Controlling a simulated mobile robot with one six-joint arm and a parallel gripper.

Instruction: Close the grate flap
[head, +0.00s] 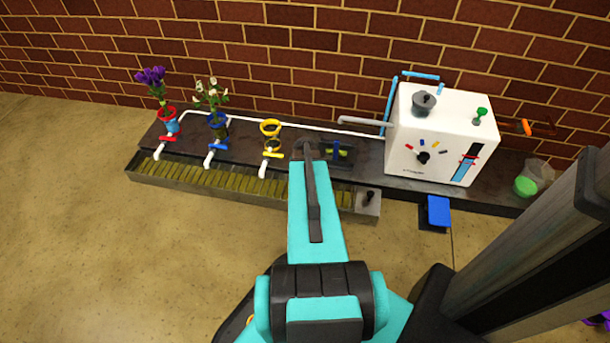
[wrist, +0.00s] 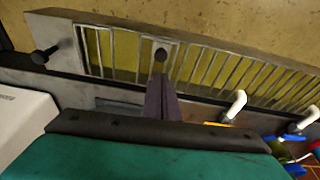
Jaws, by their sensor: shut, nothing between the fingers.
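The grate (head: 230,187) is a long row of slats over a trough along the front of the dark bench. It also shows in the wrist view (wrist: 225,72). My arm hides the gripper in the head view.
A white machine (head: 440,135) stands on the bench at right, with a blue pedal (head: 438,211) in front. Taps and flower holders line the bench at left, including a yellow one (head: 270,130). A dark peg (head: 369,196) stands at the trough's right end.

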